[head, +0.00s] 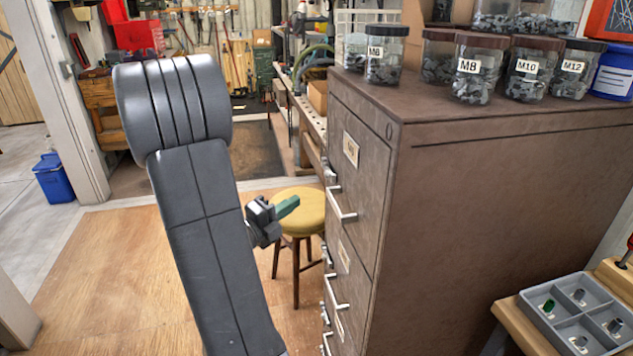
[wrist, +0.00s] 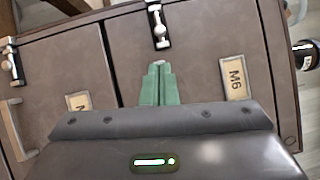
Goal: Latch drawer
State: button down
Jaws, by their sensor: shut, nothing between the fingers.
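A brown filing cabinet (head: 490,200) stands at the right in the head view, its drawer fronts facing left. The top drawer (head: 350,170) bears a label and a bar handle, and looks flush with the cabinet. In the wrist view the drawer front (wrist: 205,55) shows an M6 label (wrist: 235,79) and a metal latch (wrist: 158,25) at its edge. My gripper (head: 285,208) is left of the cabinet, apart from it in the head view. Its green fingers (wrist: 158,82) are together and empty, pointing towards the latch. Whether the latch is fastened I cannot tell.
Jars of hardware (head: 480,68) stand on the cabinet top. A yellow stool (head: 300,212) is behind my gripper. A grey compartment tray (head: 580,315) lies at the lower right. The wooden floor (head: 100,260) at left is clear.

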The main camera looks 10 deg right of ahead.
jog(key=p, duration=0.3)
send_near(334, 175)
jog(key=x, duration=0.3)
jog(key=shift+x, duration=0.8)
jog(key=shift+w+b, duration=0.95)
jog(key=shift+b, duration=0.3)
